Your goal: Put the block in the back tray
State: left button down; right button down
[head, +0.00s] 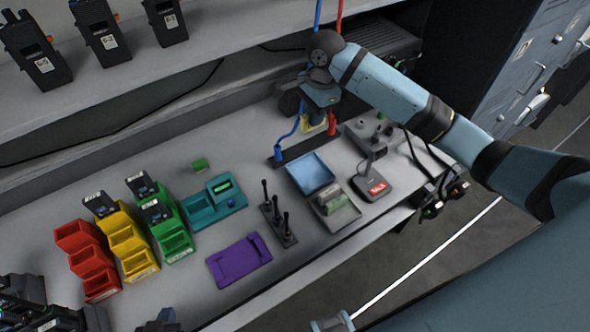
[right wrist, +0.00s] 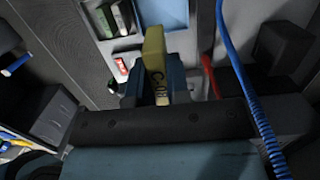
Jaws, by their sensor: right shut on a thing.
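A yellow block (right wrist: 154,48) with dark lettering on its lower end is gripped between the fingers of my right gripper (right wrist: 155,85) in the right wrist view. In the head view this gripper (head: 318,122) is above the bench's back part, with yellow showing under it. The blue tray (head: 311,172) is in front of it and looks empty. A grey tray (head: 325,213) nearer the front edge holds pale greenish blocks. I cannot tell whether the block touches anything below. A dark, partly cropped shape (head: 160,321) at the bottom edge may be my left gripper; its jaws are unclear.
A grey device with a red label (head: 376,187) stands right of the trays, and a black stand with upright pegs (head: 279,222) left. Colored bins (head: 128,242) stand further left.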

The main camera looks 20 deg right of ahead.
notch_tip(320, 180, down, 19)
jog(key=shift+d+f, duration=0.1)
jog(key=shift+f, duration=0.1)
pick_arm(q)
jog(key=shift+r, duration=0.1)
jog(key=shift+r, duration=0.15)
pick_arm(e)
jog(key=shift+s, duration=0.1)
jog(key=c, duration=1.1)
grip_release()
jog(key=shift+f, duration=0.1)
pick_arm(q)
jog(key=shift+f, duration=0.2)
pick_arm(e)
jog(key=shift+r, duration=0.2)
notch_tip(320, 180, up, 12)
jog(key=d, duration=0.1)
jog(key=shift+d, duration=0.25)
jog(key=shift+f, duration=0.1)
